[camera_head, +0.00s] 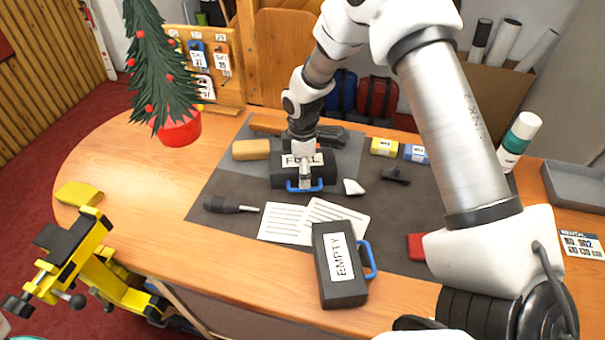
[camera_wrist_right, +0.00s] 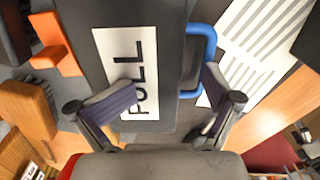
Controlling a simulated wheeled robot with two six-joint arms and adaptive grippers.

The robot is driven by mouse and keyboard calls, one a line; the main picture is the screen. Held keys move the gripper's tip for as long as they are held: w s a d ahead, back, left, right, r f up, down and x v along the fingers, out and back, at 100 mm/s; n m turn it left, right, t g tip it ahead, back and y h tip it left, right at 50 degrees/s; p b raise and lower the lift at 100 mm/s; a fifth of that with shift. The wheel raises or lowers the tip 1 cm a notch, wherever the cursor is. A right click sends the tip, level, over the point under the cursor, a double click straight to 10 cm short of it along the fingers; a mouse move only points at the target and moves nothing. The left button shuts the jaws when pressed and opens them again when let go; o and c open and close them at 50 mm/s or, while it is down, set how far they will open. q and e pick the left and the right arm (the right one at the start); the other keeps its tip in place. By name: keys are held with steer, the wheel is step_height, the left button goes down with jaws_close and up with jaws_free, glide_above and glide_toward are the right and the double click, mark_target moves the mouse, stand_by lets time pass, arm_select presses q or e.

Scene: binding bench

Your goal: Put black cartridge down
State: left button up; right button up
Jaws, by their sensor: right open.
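A black cartridge labelled FULL (camera_head: 325,175) with a blue handle lies flat on the grey mat. It also fills the middle of the right wrist view (camera_wrist_right: 172,35). My right gripper (camera_head: 304,178) is right over it. In the wrist view its fingers (camera_wrist_right: 168,92) stand apart, one over the label and one near the blue handle. I cannot tell whether they touch the cartridge. A second black cartridge, labelled EMPTY (camera_head: 324,281), with a blue handle, lies at the front, partly off the mat. My left gripper is out of view.
White sheets (camera_head: 290,221) and a screwdriver (camera_head: 228,206) lie in front of the FULL cartridge. A small tree (camera_head: 180,129) stands left.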

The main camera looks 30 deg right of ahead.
steer(key=shift+w+r+b, duration=0.15)
steer(key=shift+r+b, duration=0.15)
steer(key=shift+r, duration=0.15)
step_height(320, 180, up, 6)
steer(key=shift+d+f+b, duration=0.1)
steer(key=shift+d+b, duration=0.05)
steer(key=shift+b, duration=1)
steer(key=shift+r, duration=0.3)
steer(key=shift+w+d+f+b, duration=0.2)
steer(key=shift+w+d+b, duration=0.15)
steer(key=shift+w, duration=0.4)
steer(key=shift+w+d+f, duration=0.15)
steer(key=shift+w, duration=0.1)
steer(key=f+p, duration=0.1)
steer(key=f, duration=0.1)
steer(key=f+p, duration=0.1)
steer(key=f, duration=0.1)
steer(key=f+p, duration=0.1)
steer(key=f, duration=0.2)
steer(key=shift+s+f, duration=0.1)
steer(key=shift+s, duration=0.15)
steer(key=shift+w+f, duration=0.15)
steer(key=shift+f, duration=0.1)
steer(key=shift+r, duration=0.1)
steer(key=c, duration=1.3)
